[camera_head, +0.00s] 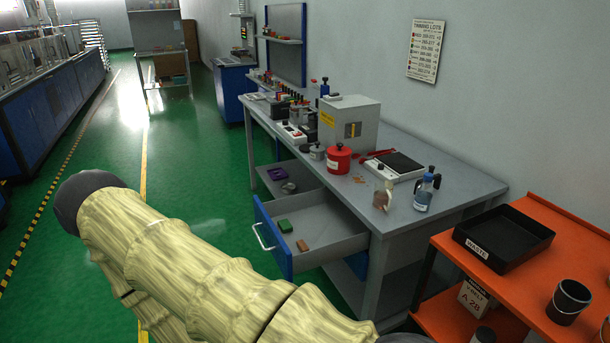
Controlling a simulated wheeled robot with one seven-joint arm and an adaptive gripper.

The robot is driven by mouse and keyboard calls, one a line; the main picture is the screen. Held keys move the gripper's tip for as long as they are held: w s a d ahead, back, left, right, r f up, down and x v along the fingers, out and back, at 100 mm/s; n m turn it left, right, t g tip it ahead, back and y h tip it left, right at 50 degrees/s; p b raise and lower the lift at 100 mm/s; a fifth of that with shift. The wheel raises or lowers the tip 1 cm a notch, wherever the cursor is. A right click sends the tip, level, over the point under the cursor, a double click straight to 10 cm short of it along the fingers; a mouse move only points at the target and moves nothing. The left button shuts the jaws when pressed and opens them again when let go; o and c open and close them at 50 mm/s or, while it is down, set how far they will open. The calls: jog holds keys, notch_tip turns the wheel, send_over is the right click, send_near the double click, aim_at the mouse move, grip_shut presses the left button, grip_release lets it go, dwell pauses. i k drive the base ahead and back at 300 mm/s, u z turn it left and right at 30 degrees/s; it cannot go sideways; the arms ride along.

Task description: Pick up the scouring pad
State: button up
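A small green block (285,226), which looks like the scouring pad, lies near the left side of an open drawer (335,238) in the grey workbench. It lies on the drawer floor, close behind the drawer's blue front. A small brown block (302,245) lies in front of it in the same drawer, apart from it. My arm, in a pale yellowish cover, crosses the lower left of the view. My gripper does not show, so its distance from the pad cannot be told.
The bench top (440,190) carries a red canister (339,159), a grey box and a bottle. An orange cart (560,255) with a black tray stands at right. Green floor is clear at left.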

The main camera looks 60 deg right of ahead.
aim_at(285, 226)
jog(key=k, duration=0.55)
jog(key=z, duration=1.2)
jog(key=i, duration=0.35)
jog(key=z, duration=0.05)
